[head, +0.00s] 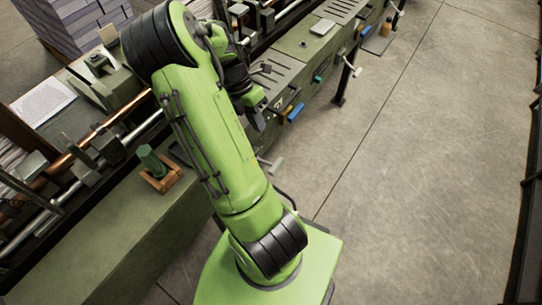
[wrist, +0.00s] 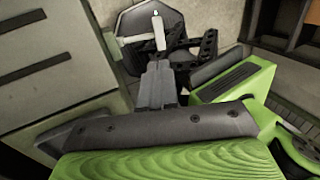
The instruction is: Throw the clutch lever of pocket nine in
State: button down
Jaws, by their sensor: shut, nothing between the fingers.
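My gripper (head: 257,118) hangs beside the machine's side in the head view, close to a blue handle (head: 295,112). In the wrist view its grey fingers (wrist: 158,68) are together and empty. A teal handle (head: 318,78) and a pale-ended lever (head: 352,68) stick out farther along the same side. Another pale lever (head: 270,166) stands out nearer me, beside my arm. The pocket markings are too small to read, so I cannot tell which lever belongs to pocket nine. Beyond the fingertips in the wrist view is a pale upright piece with a teal tip (wrist: 157,30), apparently untouched.
The long machine (head: 290,72) runs from lower left to upper right. A green bottle-like object (head: 151,160) stands in a wooden holder (head: 162,180) on the near ledge. Stacked paper (head: 75,22) is at the back left. Concrete floor (head: 430,150) to the right is clear.

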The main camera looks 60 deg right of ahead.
aim_at(277, 163)
jog(key=b+x, duration=0.3)
jog(key=x, duration=1.1)
jog(key=shift+w, duration=0.1)
jog(key=shift+w, duration=0.1)
